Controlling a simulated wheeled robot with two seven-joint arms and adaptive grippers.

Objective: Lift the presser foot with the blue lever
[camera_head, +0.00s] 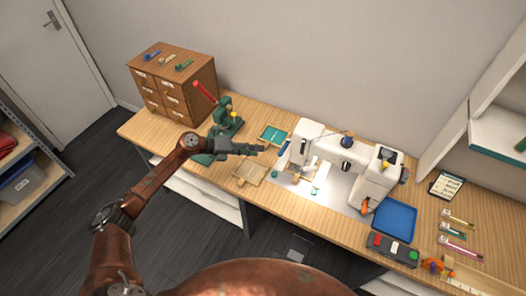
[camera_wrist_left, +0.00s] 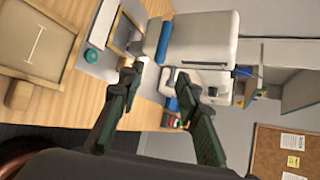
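The white sewing machine (camera_head: 325,143) stands on the wooden table right of centre, and its white head (camera_wrist_left: 200,38) fills the top of the left wrist view. The blue lever (camera_head: 284,154) is on the machine's left end; it shows as a blue bar (camera_wrist_left: 164,42) in the left wrist view. My left gripper (camera_head: 263,149) is a short way left of the lever, apart from it. In the left wrist view its green fingers (camera_wrist_left: 158,73) are open with nothing between them. I cannot make out the presser foot. My right gripper is not in view.
A wooden tray (camera_head: 249,173) and a teal-lined tray (camera_head: 273,134) lie left of the machine. A blue tray (camera_head: 394,219) and button box (camera_head: 392,249) lie to the right.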

